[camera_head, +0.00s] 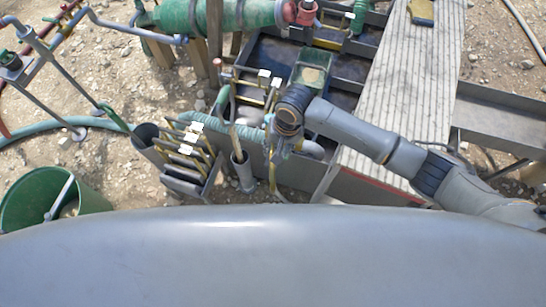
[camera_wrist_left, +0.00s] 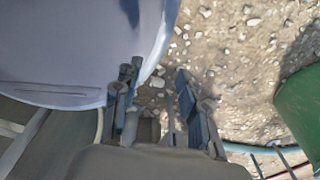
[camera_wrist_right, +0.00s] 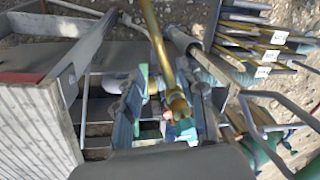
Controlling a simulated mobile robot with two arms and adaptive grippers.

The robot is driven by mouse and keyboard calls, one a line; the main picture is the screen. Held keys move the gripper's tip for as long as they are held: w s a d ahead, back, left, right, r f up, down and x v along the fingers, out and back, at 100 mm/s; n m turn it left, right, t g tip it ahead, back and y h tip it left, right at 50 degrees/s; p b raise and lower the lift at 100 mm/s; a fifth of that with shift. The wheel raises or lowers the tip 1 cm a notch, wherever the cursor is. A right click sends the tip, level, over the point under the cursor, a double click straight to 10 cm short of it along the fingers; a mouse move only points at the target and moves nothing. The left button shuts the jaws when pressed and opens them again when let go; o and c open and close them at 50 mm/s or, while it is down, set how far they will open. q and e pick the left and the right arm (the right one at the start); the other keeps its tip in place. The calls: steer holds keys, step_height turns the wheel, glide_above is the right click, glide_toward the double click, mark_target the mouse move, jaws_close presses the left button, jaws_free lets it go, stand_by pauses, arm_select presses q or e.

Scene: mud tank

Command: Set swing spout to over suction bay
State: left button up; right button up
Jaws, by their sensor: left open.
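A brass-yellow pipe (camera_wrist_right: 158,45) runs down between the fingers of my right gripper (camera_wrist_right: 168,112) in the right wrist view. I take it to be the swing spout, but cannot be sure. The fingers stand apart with gaps beside the pipe. In the head view my right gripper (camera_head: 277,145) points down at the near edge of the mud tank (camera_head: 270,52), and my wrist hides much of what is below. I cannot tell which tank compartment is the suction bay. My left gripper (camera_wrist_left: 158,100) is open and empty over stony ground; it is outside the head view.
A ribbed walkway (camera_head: 405,85) covers the tank's right side. A green bucket (camera_head: 45,200) stands at lower left. A green hose (camera_head: 45,132) crosses the ground.

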mark_target(272, 165)
steer(key=f, duration=0.4)
steer(key=a+f, duration=0.1)
steer(key=f, duration=0.2)
steer(key=shift+f+b, duration=0.1)
steer(key=shift+b, duration=0.25)
arm_select(q)
steer(key=shift+w+d+f, duration=0.1)
steer(key=shift+w+f, duration=0.3)
steer(key=shift+w, duration=0.45)
steer(key=shift+s, duration=0.25)
arm_select(e)
jaws_close()
